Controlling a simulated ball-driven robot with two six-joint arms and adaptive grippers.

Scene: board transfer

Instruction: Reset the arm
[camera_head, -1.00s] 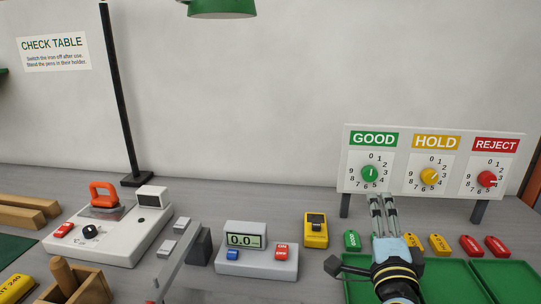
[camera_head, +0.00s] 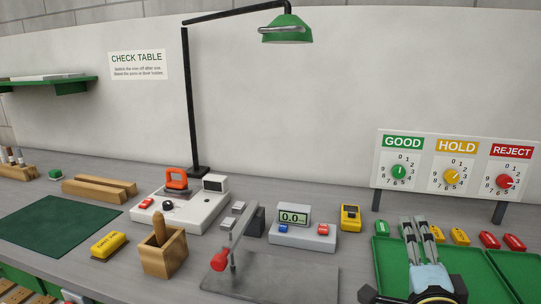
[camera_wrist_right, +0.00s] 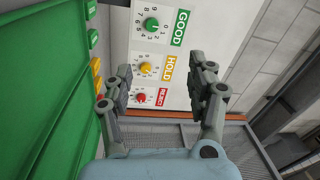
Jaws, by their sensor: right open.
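My right gripper (camera_head: 418,228) is at the lower right of the head view, over the green trays and in front of the dial board. Its two fingers point toward the board. In the right wrist view the right gripper (camera_wrist_right: 160,85) has its fingers spread apart with nothing between them. The dial board (camera_head: 380,165) carries a green GOOD dial (camera_head: 399,172), a yellow HOLD dial (camera_head: 451,177) and a red REJECT dial (camera_head: 505,181). The dial board also shows ahead in the right wrist view (camera_wrist_right: 197,50). My left gripper is not in view.
Green trays (camera_head: 388,270) lie below the board, with green, yellow and red tags behind them. A green mat (camera_head: 55,222) is clear.

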